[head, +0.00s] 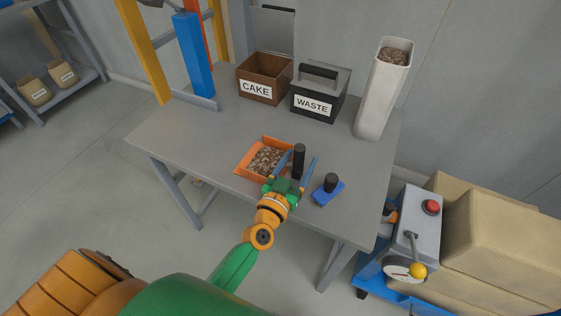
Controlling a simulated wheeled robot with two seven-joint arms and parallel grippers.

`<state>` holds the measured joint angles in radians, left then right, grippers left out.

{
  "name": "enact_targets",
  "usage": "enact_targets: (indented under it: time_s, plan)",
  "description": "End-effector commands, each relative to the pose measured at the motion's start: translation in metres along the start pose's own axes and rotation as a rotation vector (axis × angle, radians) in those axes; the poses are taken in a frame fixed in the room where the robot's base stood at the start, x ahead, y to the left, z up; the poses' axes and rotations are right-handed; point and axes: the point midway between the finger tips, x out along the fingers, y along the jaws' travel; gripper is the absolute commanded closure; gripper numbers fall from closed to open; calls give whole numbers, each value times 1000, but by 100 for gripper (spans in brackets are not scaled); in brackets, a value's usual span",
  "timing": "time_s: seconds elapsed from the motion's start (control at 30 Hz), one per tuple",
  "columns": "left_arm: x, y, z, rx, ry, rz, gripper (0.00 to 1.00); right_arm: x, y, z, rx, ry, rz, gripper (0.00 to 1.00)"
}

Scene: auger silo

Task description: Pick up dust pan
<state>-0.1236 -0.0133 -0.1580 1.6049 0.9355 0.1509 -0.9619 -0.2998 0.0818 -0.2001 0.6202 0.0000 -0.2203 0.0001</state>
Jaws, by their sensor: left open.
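The orange dust pan (244,169) lies on the grey table near its front edge, with brown crumbly material in it. An upright black handle (298,158) stands at its right side; its lower end is partly hidden. My left gripper (301,157) reaches in from the front, open, with one blue finger on each side of the black handle. I cannot tell whether the fingers touch it. The gripper's body covers the pan's lower right corner. My right gripper is not in view.
A blue tool with a black knob (328,188) lies just right of my gripper. Behind are a brown CAKE box (266,73), a black WASTE box (319,88) and a tall white container (383,90). A control box (414,235) stands right. The table's left part is clear.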

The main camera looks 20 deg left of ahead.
Motion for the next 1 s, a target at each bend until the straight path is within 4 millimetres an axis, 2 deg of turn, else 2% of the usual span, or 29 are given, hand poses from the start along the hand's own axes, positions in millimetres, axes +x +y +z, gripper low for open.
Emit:
enact_targets:
  time_s: [0.07,0.3,0.33,0.73,0.87,0.93,1.0]
  plan:
    - [0,0,0,0,0,0,31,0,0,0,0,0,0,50]
    - [-1,0,0,0,0,0,95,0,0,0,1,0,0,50]
    - [-1,0,0,0,0,0,100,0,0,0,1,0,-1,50]
    - [-1,0,-3,-1,0,0,100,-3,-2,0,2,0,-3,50]
    - [-1,0,-22,-1,2,0,100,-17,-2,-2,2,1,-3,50]
    - [-1,0,-39,-3,2,-1,100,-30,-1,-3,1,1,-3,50]
    - [-12,-5,-54,0,0,-2,100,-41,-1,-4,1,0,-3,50]
